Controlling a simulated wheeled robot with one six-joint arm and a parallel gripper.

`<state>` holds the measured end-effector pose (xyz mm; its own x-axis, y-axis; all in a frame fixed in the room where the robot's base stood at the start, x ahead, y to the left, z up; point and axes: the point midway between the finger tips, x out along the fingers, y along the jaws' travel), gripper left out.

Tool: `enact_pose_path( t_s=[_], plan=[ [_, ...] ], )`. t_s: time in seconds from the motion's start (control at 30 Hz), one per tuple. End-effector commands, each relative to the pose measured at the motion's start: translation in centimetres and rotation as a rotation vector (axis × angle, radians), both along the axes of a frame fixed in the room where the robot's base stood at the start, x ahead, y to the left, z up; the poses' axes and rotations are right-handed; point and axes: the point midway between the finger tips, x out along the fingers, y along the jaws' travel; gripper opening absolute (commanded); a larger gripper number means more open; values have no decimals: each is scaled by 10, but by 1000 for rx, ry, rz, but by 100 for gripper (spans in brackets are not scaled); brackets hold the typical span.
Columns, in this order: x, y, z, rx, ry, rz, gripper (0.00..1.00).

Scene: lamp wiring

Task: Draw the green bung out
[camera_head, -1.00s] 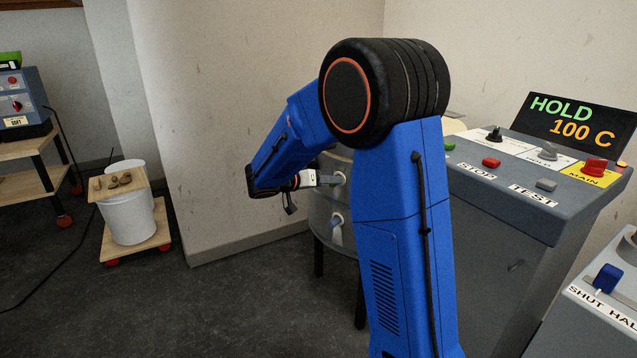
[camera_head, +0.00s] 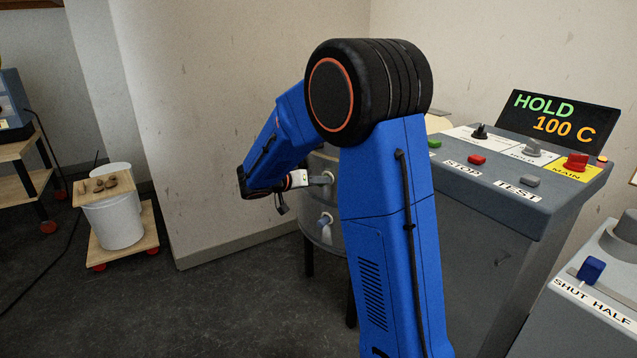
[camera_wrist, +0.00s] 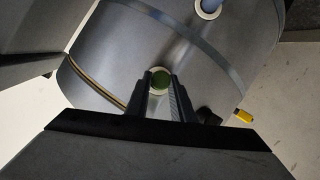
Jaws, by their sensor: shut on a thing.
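The green bung (camera_wrist: 159,79) shows in the wrist view as a round green end between my fingertips. A pale ring shows around its edge against the grey metal drum (camera_wrist: 110,50). My gripper (camera_wrist: 160,88) is shut on the bung, one dark finger on each side. I cannot tell whether the bung is still seated in the drum wall. In the head view my gripper (camera_head: 300,179) is level with the drum's upper port (camera_head: 327,178), and the bung itself cannot be made out there. My arm hides part of the drum.
A blue fitting in a pale collar (camera_wrist: 208,7) is on the drum wall, apart from the bung. A yellow-tipped part (camera_wrist: 243,115) lies right of my fingers. The control desk (camera_head: 480,190) stands right of my arm. A bucket trolley (camera_head: 113,222) is at left, with open floor between.

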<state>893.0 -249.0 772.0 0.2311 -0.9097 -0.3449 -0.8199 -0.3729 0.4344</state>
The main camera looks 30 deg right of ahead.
Motion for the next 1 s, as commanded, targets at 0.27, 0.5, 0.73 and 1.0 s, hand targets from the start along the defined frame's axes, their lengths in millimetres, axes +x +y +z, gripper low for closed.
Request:
enact_pose_path(
  t_s=[0.27,0.5,0.73,1.0],
  plan=[
    [-1,3,0,0,0,0,0],
    [-3,7,0,-1,0,0,0],
    [-4,10,0,-1,0,0,0],
    [-5,11,0,0,0,0,0]
  ],
)
